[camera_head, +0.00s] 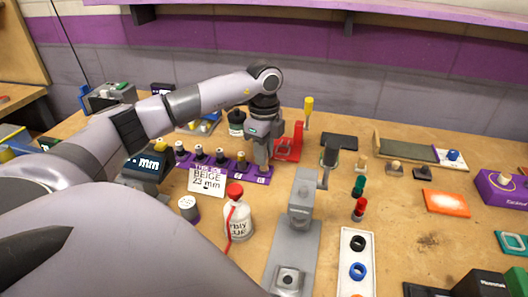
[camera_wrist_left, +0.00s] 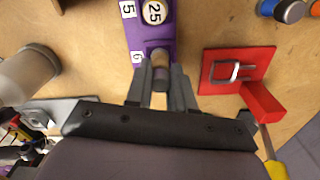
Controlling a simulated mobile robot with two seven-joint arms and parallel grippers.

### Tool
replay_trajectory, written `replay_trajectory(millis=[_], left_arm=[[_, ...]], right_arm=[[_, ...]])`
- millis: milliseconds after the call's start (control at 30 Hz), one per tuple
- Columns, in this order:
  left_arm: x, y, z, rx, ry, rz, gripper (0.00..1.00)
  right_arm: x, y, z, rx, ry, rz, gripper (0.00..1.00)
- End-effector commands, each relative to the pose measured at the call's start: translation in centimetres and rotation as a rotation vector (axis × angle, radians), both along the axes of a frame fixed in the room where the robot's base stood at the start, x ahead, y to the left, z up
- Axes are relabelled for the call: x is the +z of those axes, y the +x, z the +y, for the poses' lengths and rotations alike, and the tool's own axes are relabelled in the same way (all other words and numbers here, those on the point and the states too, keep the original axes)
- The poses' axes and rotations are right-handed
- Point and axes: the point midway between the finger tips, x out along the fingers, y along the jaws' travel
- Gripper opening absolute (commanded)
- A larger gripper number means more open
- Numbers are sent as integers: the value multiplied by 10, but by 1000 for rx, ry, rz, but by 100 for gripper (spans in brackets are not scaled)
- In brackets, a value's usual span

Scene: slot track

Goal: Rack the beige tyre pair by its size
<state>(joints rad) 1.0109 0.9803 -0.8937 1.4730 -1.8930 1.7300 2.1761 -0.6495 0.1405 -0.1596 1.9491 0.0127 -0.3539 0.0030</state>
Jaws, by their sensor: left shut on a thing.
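The purple rack (camera_head: 250,178) carries a row of dark pieces and numbered labels. It also shows in the left wrist view (camera_wrist_left: 139,34), with labels 5 and 6 and a round disc marked 25. My left gripper (camera_head: 263,166) points down at the rack's right end. In the left wrist view my left gripper (camera_wrist_left: 161,92) is shut on a small cylinder with a beige-brown band, the beige tyre pair (camera_wrist_left: 160,72), beside label 6. Whether it touches the rack is hidden. A white card (camera_head: 207,182) reads BEIGE 23 mm. My right gripper is not in view.
A red stand (camera_head: 290,145) is close right of the gripper, with a yellow-handled screwdriver (camera_head: 308,110) behind. A white bottle (camera_head: 238,215) with a red cap stands in front. A grey press (camera_head: 300,210) and a white tray (camera_head: 356,250) of rings stand right.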

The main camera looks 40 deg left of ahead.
Motion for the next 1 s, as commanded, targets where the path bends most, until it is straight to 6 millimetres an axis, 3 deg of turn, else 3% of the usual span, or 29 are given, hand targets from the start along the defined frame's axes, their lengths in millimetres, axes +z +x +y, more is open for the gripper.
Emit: replay_trajectory(millis=[400,433,500,800,1000], left_arm=[[-7,0,0,0,0,0,0],[-6,0,0,0,0,0,29],[-6,0,0,-1,0,0,48],[-4,0,0,0,-1,-1,48],[18,1,0,0,-1,-6,48]], right_arm=[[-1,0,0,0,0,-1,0],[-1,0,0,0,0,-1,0],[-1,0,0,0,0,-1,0],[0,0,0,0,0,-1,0],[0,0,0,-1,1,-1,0]])
